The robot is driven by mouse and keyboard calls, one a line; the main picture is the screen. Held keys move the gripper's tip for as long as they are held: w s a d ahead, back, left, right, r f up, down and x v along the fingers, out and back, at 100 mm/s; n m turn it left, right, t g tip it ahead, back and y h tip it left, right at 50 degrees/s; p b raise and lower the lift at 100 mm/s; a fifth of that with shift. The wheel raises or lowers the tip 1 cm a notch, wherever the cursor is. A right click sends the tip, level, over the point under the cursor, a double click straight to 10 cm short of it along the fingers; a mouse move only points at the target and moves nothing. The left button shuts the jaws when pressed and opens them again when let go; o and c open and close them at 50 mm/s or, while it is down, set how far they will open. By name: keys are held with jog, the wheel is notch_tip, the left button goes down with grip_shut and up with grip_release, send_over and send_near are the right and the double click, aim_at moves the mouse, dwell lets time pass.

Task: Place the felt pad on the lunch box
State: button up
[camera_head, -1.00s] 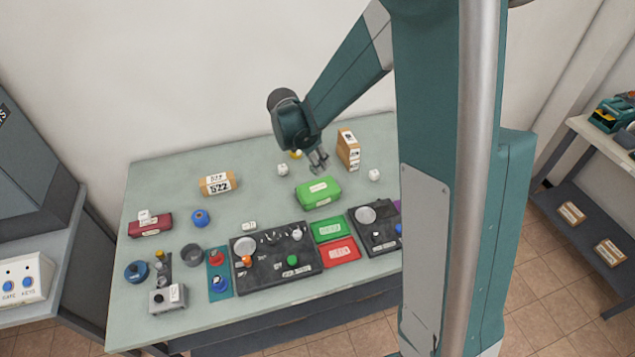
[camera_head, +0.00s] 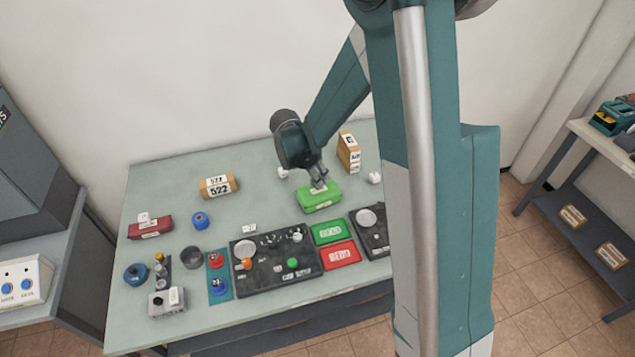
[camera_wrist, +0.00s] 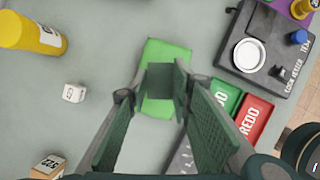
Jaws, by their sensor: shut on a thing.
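The lunch box is the green box (camera_head: 318,202) on the table, in front of the upright tan box. It also shows in the wrist view (camera_wrist: 168,50) beyond my fingers. My gripper (camera_head: 319,181) is low over the lunch box in the head view. In the wrist view it is shut on a small dark grey-green square, which I take as the felt pad (camera_wrist: 160,80). The pad overlaps the lunch box in that view. I cannot tell whether it touches the lid. In the head view the pad is hard to make out.
Green (camera_head: 327,232) and red (camera_head: 341,255) trays lie in front of the lunch box. A dark board (camera_head: 268,270) with several small items is left of them. A tan box (camera_head: 348,152) stands behind. A yellow cylinder (camera_wrist: 30,35) and a white cube (camera_wrist: 74,93) show in the wrist view.

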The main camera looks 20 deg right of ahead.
jog(key=shift+f, duration=1.45)
jog(key=shift+f, duration=0.15)
jog(key=o, duration=0.7)
jog(key=shift+o, duration=0.2)
jog(key=v, duration=1.2)
jog(key=shift+p, duration=0.35)
jog(key=shift+s, duration=0.1)
